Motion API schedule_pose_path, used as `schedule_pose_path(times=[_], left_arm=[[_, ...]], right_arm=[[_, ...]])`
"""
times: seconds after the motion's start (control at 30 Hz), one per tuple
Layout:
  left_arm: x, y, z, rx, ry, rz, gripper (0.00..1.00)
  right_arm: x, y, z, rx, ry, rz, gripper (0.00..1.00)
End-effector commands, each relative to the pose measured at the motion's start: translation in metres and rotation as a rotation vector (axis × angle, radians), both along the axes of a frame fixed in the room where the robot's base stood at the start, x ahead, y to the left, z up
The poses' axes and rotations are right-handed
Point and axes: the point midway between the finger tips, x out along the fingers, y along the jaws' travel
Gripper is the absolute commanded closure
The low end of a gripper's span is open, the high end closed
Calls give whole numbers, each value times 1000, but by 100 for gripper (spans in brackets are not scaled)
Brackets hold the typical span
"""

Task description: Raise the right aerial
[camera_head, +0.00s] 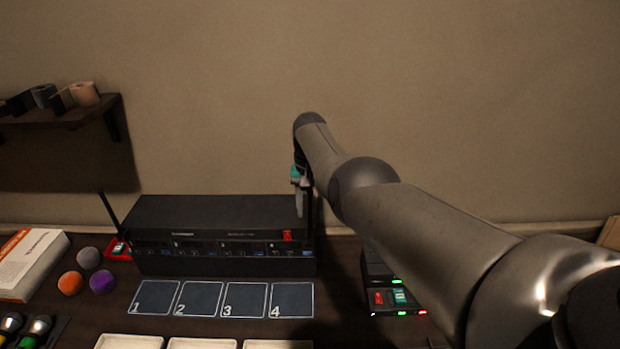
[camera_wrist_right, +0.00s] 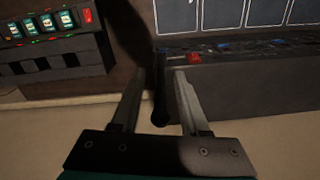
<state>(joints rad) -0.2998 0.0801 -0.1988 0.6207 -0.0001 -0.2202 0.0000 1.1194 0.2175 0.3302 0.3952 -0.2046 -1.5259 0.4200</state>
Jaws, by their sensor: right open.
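The black receiver unit (camera_head: 220,215) stands on the desk against the wall. Its left aerial (camera_head: 109,210) leans out to the left. The right aerial (camera_wrist_right: 160,105) is a dark rod at the unit's right end; in the wrist view it lies between my two fingers, with a gap on each side. In the head view it is mostly hidden by my right gripper (camera_head: 300,203), which points down at that end. The gripper is open, and it also shows in the wrist view (camera_wrist_right: 159,75). My left gripper is not in view.
A charger (camera_head: 397,298) with lit lights stands right of the unit under my arm. Numbered squares (camera_head: 203,299) lie in front of the unit. Foam balls (camera_head: 88,258) and a box (camera_head: 30,262) are at the left. A shelf (camera_head: 75,115) hangs on the wall.

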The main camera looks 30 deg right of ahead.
Motion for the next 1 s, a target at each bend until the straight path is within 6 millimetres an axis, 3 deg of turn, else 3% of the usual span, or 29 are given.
schedule_pose_path(times=[0.23,0.6,0.8,1.0], left_arm=[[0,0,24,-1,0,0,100],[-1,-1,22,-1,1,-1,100],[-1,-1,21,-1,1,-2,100],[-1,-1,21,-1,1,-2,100]], right_arm=[[1,0,48,-2,-5,1,55],[1,0,122,-1,-4,1,55],[1,0,139,0,-1,1,55],[1,0,141,0,0,0,55]])
